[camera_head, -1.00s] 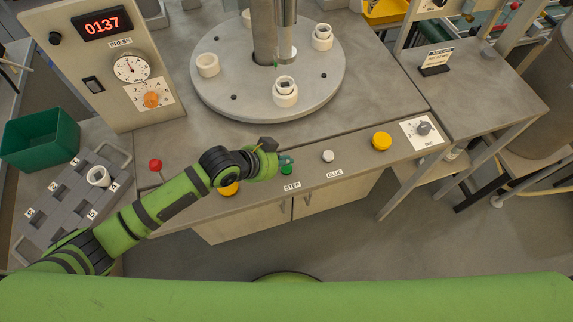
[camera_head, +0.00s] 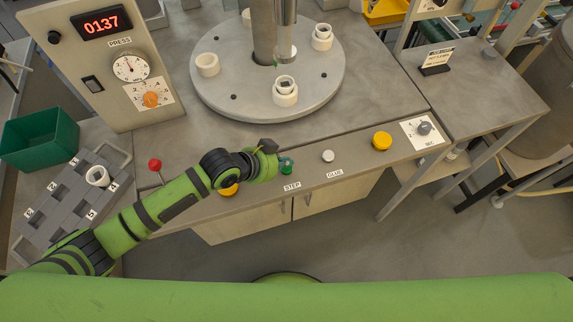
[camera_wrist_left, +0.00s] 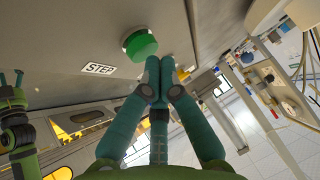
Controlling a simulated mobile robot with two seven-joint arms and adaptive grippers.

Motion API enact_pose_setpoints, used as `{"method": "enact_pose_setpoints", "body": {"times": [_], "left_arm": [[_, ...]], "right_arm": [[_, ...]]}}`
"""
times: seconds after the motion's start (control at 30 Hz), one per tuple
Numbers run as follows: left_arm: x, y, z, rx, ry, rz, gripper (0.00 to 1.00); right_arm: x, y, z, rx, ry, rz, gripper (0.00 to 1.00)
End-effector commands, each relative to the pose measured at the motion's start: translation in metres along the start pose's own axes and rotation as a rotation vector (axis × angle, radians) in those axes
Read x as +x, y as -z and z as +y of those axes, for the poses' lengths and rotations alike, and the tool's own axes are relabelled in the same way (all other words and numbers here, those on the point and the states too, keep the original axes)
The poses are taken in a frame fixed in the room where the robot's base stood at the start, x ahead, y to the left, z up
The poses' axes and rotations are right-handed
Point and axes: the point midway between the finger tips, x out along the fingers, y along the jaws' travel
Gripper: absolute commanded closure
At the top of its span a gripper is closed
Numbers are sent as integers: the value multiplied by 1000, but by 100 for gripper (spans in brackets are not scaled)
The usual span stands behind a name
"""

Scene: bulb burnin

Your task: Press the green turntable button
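The green button (camera_head: 287,169) is on the front strip of the bench, behind the STEP label (camera_head: 292,186). The grey turntable (camera_head: 215,93) carries several white cups. My right gripper (camera_wrist_left: 11,77) shows at the wrist view's left edge, fingers apart.
Along the front strip are a white button (camera_head: 328,156) above the GLUE label, a yellow button (camera_head: 382,141) and a dial (camera_head: 424,128). The press panel (camera_head: 107,102) stands behind left.

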Motion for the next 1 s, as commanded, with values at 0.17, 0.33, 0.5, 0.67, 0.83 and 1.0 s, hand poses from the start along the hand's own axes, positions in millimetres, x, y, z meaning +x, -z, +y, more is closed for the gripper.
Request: {"method": "enact_pose_setpoints", "body": {"times": [0.17, 0.33, 0.5, 0.67, 0.83, 1.0], "left_arm": [[2, -1, 1, 0, 0, 0, 100], [3, -3, 1, 0, 0, 0, 100], [4, -4, 2, 0, 0, 0, 100], [6, -5, 2, 0, 0, 0, 100], [7, -7, 3, 0, -1, 0, 100], [7, -7, 3, 0, -1, -1, 100]], "right_arm": [[1, 0, 0, 0, 0, 0, 27], [3, 0, 0, 0, 0, 0, 27], [4, 0, 0, -1, 0, 0, 27], [5, -1, 0, -1, 0, 0, 27], [6, -1, 0, -1, 0, 0, 27], [6, -1, 0, -1, 0, 0, 27]]}}
